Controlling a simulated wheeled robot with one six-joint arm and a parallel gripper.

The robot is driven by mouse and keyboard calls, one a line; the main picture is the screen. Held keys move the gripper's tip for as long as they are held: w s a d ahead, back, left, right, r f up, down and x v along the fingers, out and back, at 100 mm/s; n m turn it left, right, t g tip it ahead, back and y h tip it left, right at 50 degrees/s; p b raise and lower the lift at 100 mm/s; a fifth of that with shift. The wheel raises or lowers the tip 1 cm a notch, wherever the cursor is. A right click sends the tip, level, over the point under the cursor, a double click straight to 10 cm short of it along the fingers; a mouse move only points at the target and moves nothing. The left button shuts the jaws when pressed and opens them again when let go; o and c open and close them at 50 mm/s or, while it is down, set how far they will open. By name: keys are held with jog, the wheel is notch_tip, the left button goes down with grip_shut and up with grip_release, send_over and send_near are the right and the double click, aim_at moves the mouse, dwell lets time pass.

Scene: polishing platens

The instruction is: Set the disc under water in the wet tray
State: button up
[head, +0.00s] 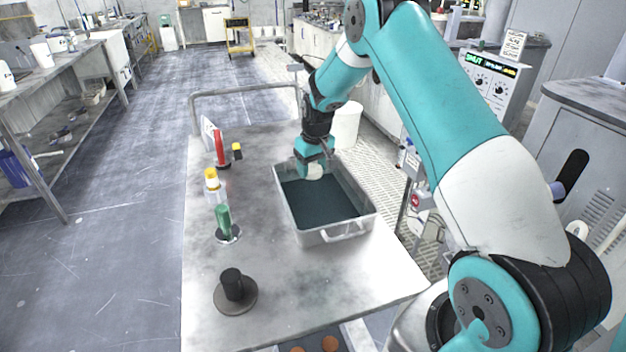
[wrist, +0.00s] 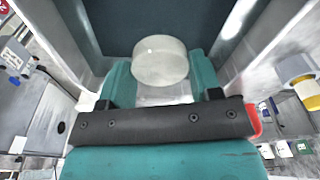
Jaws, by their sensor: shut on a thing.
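A pale, translucent disc (wrist: 160,62) sits between the teal fingers of my gripper (wrist: 158,78) in the wrist view. The fingers are shut on it. In the head view my gripper (head: 314,160) is over the far end of the wet tray, with the pale disc (head: 312,172) at its tip.
The tray stands on a metal cart top (head: 265,285). Left of it are a red bottle (head: 220,150), a yellow-capped bottle (head: 212,182), a green-handled tool (head: 223,220) and a black-knobbed weight (head: 233,288). A white bin (head: 346,124) stands beyond the cart.

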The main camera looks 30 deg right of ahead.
aim_at(313, 190)
jog(key=shift+f+p, duration=0.3)
jog(key=shift+f, duration=2.35)
jog(key=shift+f, duration=0.1)
jog(key=o, duration=1)
